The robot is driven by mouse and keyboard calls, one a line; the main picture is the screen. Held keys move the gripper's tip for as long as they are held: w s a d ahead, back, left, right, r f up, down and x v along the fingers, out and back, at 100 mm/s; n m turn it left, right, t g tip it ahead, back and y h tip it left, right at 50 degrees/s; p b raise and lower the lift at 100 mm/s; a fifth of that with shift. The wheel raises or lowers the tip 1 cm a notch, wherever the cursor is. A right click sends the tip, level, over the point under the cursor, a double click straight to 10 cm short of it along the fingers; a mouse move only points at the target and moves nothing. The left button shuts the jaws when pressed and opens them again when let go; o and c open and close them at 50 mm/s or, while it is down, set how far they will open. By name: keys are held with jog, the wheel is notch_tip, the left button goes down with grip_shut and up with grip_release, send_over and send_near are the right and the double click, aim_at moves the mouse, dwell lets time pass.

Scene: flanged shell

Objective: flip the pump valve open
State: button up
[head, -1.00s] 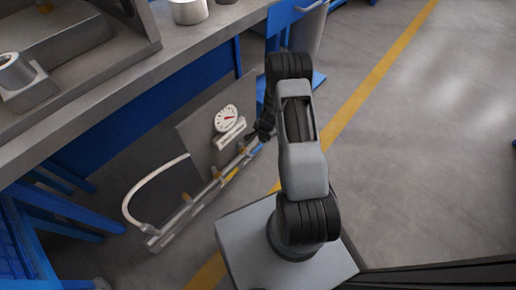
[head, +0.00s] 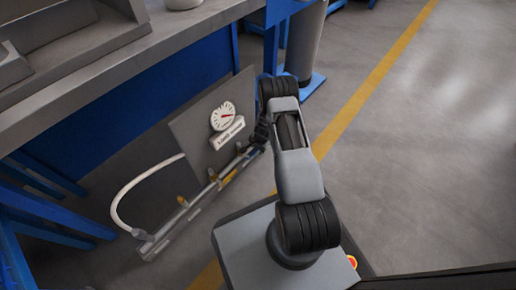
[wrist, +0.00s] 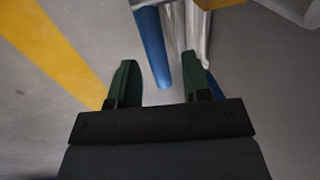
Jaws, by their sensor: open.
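A silver pipe line (head: 190,208) runs low beside the bench, with several small orange-yellow parts and a yellow piece (head: 228,177) on it. In the wrist view, a blue lever-like bar (wrist: 150,38) lies beside a silver pipe (wrist: 180,25); I cannot tell for sure that it is the pump valve's handle. My gripper (wrist: 159,62) is open, with two green fingers. The blue bar's end shows between the fingers, and I see no grip on it. In the head view, my gripper (head: 259,138) is dark and partly hidden at the pipe's far end.
A grey panel (head: 190,128) carries a round dial gauge (head: 223,115) and a white readout (head: 228,133). A white hose (head: 122,196) curves to the pipe's near end. The blue-framed bench (head: 150,85) stands behind. Open floor (head: 430,150) lies right, past a yellow line (head: 352,105).

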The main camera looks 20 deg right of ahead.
grip_shut()
dwell(0.3)
jog(key=shift+r+p, duration=0.2)
jog(key=shift+p, duration=0.15)
